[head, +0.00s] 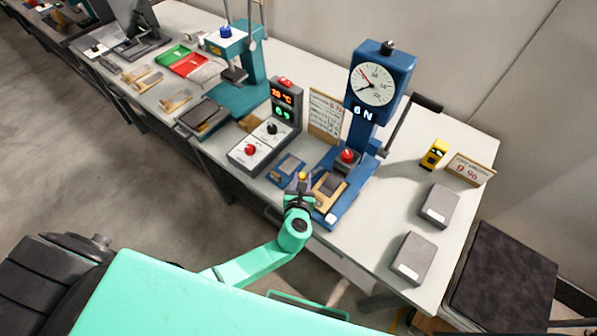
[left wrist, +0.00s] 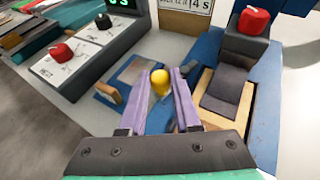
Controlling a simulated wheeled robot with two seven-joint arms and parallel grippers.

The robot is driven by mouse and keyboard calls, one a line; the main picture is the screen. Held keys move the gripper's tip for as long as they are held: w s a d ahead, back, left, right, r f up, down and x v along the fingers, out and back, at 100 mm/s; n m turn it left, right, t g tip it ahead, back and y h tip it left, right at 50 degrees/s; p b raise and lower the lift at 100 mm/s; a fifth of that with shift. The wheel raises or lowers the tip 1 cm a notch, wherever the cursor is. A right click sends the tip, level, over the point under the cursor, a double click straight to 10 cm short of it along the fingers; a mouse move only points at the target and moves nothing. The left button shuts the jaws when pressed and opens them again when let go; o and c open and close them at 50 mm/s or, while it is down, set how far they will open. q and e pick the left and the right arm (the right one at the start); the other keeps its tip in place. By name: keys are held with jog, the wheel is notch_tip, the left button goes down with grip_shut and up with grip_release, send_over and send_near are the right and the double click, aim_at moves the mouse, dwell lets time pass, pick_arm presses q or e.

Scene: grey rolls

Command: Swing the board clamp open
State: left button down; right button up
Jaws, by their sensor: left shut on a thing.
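My left gripper (head: 300,189) is in front of the blue press stand, at the near edge of the bench. In the left wrist view its two purple fingers (left wrist: 165,103) are closed around a yellow knob (left wrist: 159,80), which also shows in the head view (head: 302,175). The knob appears to be the clamp's handle; the part below it is hidden by the fingers. A blue plate with a grey flat piece (left wrist: 135,74) and a wooden tab (left wrist: 109,93) lies just left of and behind the knob. My right gripper is not in view.
A blue press (head: 378,75) with a dial stands right behind the gripper; its wooden block (left wrist: 222,108) and dark pad are close on the right. A control box (head: 262,147) with knobs stands left. Two grey boxes (head: 439,206) (head: 411,259) lie right, with bare bench between.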

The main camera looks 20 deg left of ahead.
pick_arm(q)
jog(key=shift+s+d+n+g+y+b, duration=0.2)
jog(key=shift+d+n+y, duration=0.15)
jog(key=shift+n+y, duration=0.35)
jog(key=shift+s+d+n+g+y+b, duration=0.1)
jog(key=shift+d+n+g+y+b, duration=0.2)
jog(key=shift+n+y, duration=0.35)
jog(key=shift+d+y, duration=0.1)
jog(key=shift+y, duration=0.15)
jog(key=c, duration=0.6)
grip_release()
jog(key=shift+w, duration=0.1)
jog(key=b+v, duration=0.1)
jog(key=v, duration=1.3)
jog(key=shift+s, duration=0.25)
